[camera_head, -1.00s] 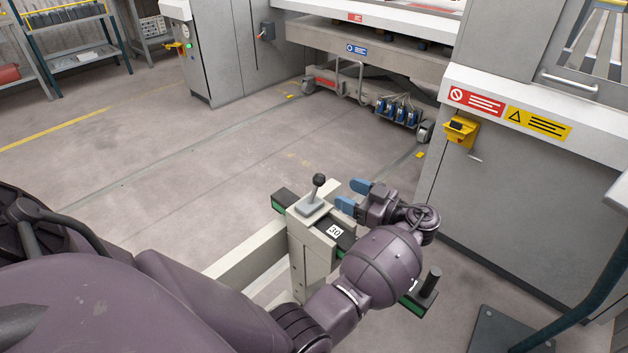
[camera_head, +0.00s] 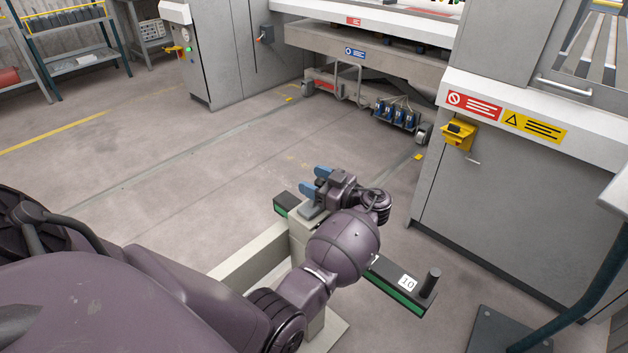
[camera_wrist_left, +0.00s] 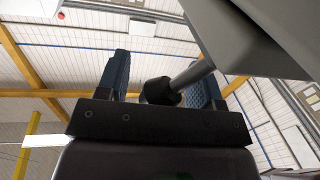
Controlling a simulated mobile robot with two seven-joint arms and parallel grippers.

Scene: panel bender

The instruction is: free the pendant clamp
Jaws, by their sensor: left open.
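The clamp lever on the pale post shows in the left wrist view as a grey rod ending in a black knob (camera_wrist_left: 160,92). The knob is between the two blue fingers of my open left gripper (camera_wrist_left: 162,82), nearer the right finger. I cannot tell whether it touches that finger. In the head view my left gripper (camera_head: 315,181) is over the top of the post, and it hides the knob and most of the lever. The lever's grey base plate (camera_head: 309,212) shows just below the fingers. My right gripper is in neither view.
A black-and-green bar (camera_head: 395,290) marked 10 crosses the post, with a black upright peg (camera_head: 432,281) at its right end. A grey machine cabinet (camera_head: 490,195) stands to the right. Open floor (camera_head: 170,150) lies to the left.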

